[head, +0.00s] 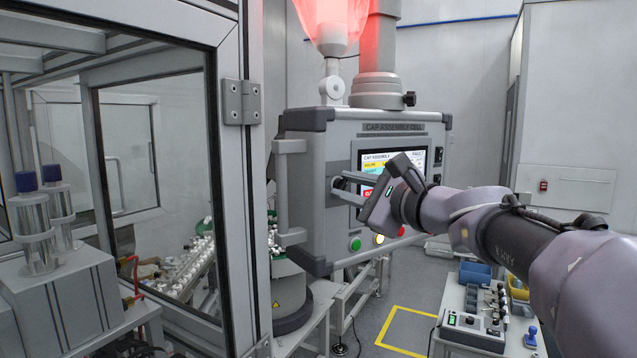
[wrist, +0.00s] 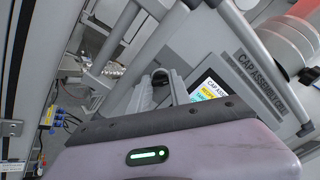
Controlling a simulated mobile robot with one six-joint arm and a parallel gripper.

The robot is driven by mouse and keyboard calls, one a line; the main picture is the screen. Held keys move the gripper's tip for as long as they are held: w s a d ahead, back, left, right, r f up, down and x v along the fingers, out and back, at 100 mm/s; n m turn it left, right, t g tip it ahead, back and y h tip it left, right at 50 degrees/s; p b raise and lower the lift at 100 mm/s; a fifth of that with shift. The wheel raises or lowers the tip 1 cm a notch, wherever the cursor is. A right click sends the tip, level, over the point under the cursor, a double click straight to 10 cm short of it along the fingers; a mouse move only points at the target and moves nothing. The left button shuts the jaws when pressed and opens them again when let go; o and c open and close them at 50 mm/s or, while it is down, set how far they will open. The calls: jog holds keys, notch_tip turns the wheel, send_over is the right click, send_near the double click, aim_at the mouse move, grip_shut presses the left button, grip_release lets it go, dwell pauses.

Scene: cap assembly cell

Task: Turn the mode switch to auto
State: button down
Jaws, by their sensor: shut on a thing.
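The control panel (head: 330,140) hangs from a grey column, with "CAP ASSEMBLY CELL" on its top edge. In the wrist view a dark mode switch knob (wrist: 160,76) shows between my fingertips, at the left of the screen. My gripper (head: 338,188) reaches the panel's front face from the right and is shut on the knob.
The lit screen (head: 375,161) is partly covered by my wrist. A green button (head: 355,244) and a lit yellowish button (head: 379,239) sit below. A grey handle (head: 289,192) stands at the panel's left, beside the glazed machine door (head: 160,170). A bench with a control box (head: 470,330) is lower right.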

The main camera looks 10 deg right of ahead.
jog(key=shift+m, duration=0.6)
jog(key=c, duration=1.2)
grip_release()
jog(key=v, duration=1.7)
jog(key=shift+s, duration=0.25)
